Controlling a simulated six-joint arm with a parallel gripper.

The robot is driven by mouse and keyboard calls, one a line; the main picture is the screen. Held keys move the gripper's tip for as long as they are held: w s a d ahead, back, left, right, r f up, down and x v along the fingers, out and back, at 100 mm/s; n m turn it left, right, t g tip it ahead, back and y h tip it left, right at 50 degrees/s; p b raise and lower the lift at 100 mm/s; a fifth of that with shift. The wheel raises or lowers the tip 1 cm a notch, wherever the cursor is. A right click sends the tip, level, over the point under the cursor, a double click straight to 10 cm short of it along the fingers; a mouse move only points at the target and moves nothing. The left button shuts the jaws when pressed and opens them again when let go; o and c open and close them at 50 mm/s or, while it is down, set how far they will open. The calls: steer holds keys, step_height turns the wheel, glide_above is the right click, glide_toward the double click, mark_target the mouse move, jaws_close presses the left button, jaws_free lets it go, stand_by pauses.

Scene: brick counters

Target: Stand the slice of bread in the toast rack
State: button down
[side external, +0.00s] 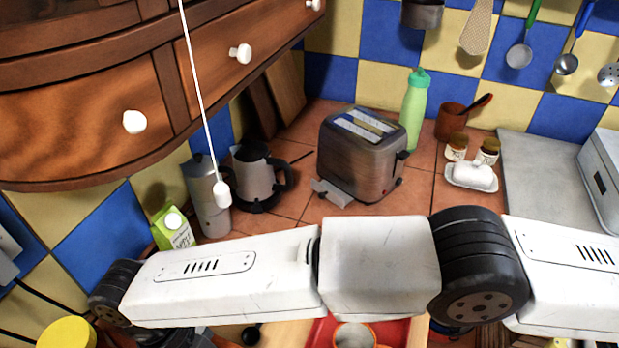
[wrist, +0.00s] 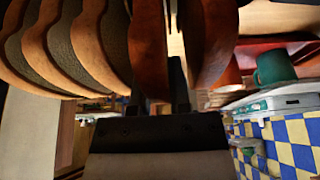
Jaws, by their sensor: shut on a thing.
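My gripper (wrist: 158,95) shows at the middle of the wrist view, its dark fingers pointing up the picture. It is shut on what appears to be the slice of bread (wrist: 150,45), seen nearly edge-on as a reddish-brown crust. Several more bread slices (wrist: 88,45) with brown crusts and dark grainy faces stand in a row just to its left. Another brown slice-like piece (wrist: 208,40) is close on its right, apart from it. I cannot make out the toast rack in either view. In the side view my arm crosses the front and the gripper is hidden.
A toaster (side external: 362,155) stands on the tiled counter, with a kettle (side external: 258,178), a moka pot (side external: 208,195), a green bottle (side external: 414,110) and a butter dish (side external: 471,178) around it. A green mug (wrist: 275,68) shows at the wrist view's right. A red tray (side external: 322,335) lies below my arm.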

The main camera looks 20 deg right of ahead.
steer(key=shift+c, duration=2.4)
jaws_free()
steer(key=shift+v, duration=1.35)
step_height(320, 180, up, 7)
steer(key=shift+r, duration=0.15)
steer(key=shift+w, duration=0.15)
